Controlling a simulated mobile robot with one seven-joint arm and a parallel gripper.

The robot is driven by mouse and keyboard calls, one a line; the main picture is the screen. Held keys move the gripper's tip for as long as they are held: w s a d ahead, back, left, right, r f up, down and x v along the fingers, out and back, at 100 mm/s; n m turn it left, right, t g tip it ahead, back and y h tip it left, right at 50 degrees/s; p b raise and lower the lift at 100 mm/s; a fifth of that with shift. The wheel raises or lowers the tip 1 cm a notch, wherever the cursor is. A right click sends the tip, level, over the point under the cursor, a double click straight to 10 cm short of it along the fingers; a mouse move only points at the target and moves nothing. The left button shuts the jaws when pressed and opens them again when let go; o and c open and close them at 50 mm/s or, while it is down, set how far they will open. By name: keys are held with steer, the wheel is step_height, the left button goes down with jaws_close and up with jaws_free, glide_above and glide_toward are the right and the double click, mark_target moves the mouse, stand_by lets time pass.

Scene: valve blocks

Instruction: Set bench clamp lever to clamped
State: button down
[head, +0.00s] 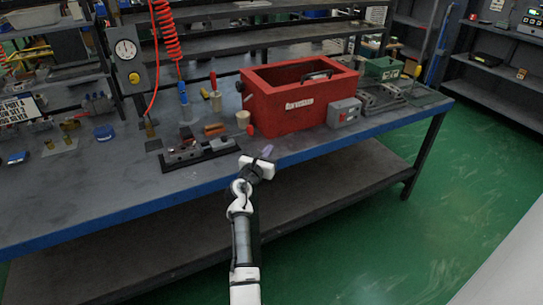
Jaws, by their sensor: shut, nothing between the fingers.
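A dark metal clamp or vise on a black base plate (200,153) sits near the front edge of the bench (110,205), left of my gripper. I cannot clearly pick out its lever or tell the lever's position; the parts are small. A small red-tipped piece (250,129) stands just right of it, by the red toolbox. My gripper (267,151) is shut and empty over the bench's front edge, right of the base plate and apart from it. My gripper hides the bench surface just beneath it.
A red open toolbox (285,108) and a grey box (344,112) stand behind and right of my gripper. A red coiled hose (166,30) and a gauge (126,50) are at the back left. Small parts lie across the bench's left side. Green floor is clear at right.

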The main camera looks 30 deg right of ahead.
steer(key=shift+s+a, duration=0.2)
steer(key=shift+s, duration=1.2)
